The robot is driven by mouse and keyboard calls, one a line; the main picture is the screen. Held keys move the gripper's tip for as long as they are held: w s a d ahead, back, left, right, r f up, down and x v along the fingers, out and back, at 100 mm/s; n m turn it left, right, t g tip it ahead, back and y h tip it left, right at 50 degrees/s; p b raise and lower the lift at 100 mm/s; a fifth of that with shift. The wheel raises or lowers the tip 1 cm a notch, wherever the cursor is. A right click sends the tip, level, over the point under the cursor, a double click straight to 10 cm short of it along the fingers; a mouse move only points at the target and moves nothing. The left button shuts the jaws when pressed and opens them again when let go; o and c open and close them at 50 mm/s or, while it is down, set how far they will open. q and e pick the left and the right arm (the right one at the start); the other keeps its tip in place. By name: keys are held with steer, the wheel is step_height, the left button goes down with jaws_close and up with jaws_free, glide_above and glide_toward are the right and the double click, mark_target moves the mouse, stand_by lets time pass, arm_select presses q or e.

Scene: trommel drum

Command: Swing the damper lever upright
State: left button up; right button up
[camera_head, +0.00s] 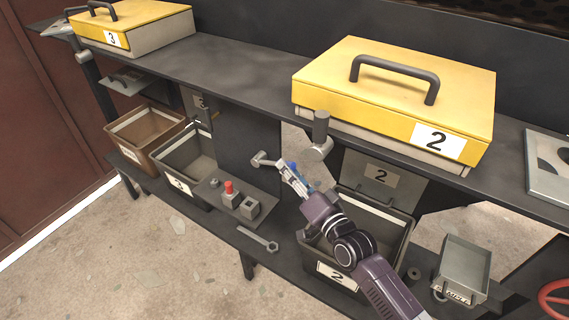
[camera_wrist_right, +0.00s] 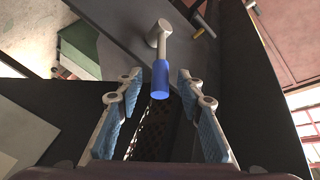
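The damper lever shows in the head view with a round grey pivot end (camera_head: 262,158) and a blue grip (camera_head: 293,167). It lies tilted well over, its grip pointing right. In the right wrist view its grey end (camera_wrist_right: 160,33) is farther off and its blue grip (camera_wrist_right: 160,80) faces me. My right gripper (camera_head: 294,178) is at the grip end. In the wrist view its blue-padded fingers (camera_wrist_right: 160,88) are apart, one either side of the grip, with gaps visible. The fingers partly hide the grip in the head view. My left gripper is not in view.
A yellow-lidded box 2 (camera_head: 330,80) sits on the upper shelf, with a grey knob (camera_head: 320,130) below its front edge, close to my right gripper. Crate 2 (camera_head: 340,278) is under my arm. A control panel with a red button (camera_head: 229,187) and a wrench (camera_head: 258,239) lie left.

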steer(key=shift+x, duration=1.55)
jaws_close()
